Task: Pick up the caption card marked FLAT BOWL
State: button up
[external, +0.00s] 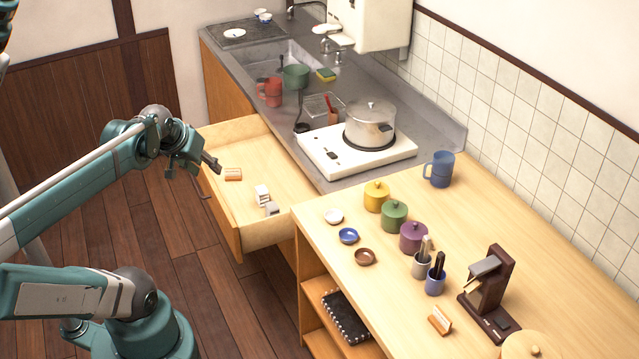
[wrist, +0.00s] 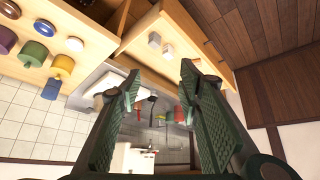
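A small brown card block (external: 233,174) with a pale band lies in the open drawer (external: 222,141). Another brown card-like block (external: 440,320) stands on the counter at the front right. No lettering is readable on either, so I cannot tell which is marked FLAT BOWL. Two small white-and-grey blocks (external: 262,194) also sit in the drawer; they show in the wrist view (wrist: 154,40). My gripper (external: 207,167) is above the drawer's left end, near the card block there. In the wrist view my gripper (wrist: 160,86) is open, with nothing between its fingers.
A white stove (external: 318,155) with a lidded pot (external: 370,124) stands beyond the drawer. Coloured jars (external: 394,216), small dishes (external: 348,236), a blue mug (external: 439,169) and a dark wooden stand (external: 490,290) occupy the counter. Much of the drawer floor is bare.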

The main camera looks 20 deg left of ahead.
jog(key=w+d+r+n+g+h+p, duration=0.1)
jog(key=w+d+r+n+p, duration=0.1)
jog(key=d, duration=0.9)
jog(key=w+d+r+n+g+h+p, duration=0.1)
jog(key=w+d+r+g, duration=0.15)
jog(key=d, duration=0.85)
jog(key=w+d+r+n+g+h+p, duration=0.1)
jog(key=w+d+n+h+p, duration=0.15)
jog(key=d, duration=0.85)
jog(key=n+g+y+p, duration=0.1)
jog(key=n+g+p, duration=0.3)
jog(key=g, duration=0.2)
send_over(437, 308)
jog(key=shift+m, duration=0.25)
notch_tip(437, 308, down, 22)
jog(key=shift+w+r, duration=0.1)
jog(key=shift+a+f, duration=0.1)
jog(key=shift+f, duration=0.3)
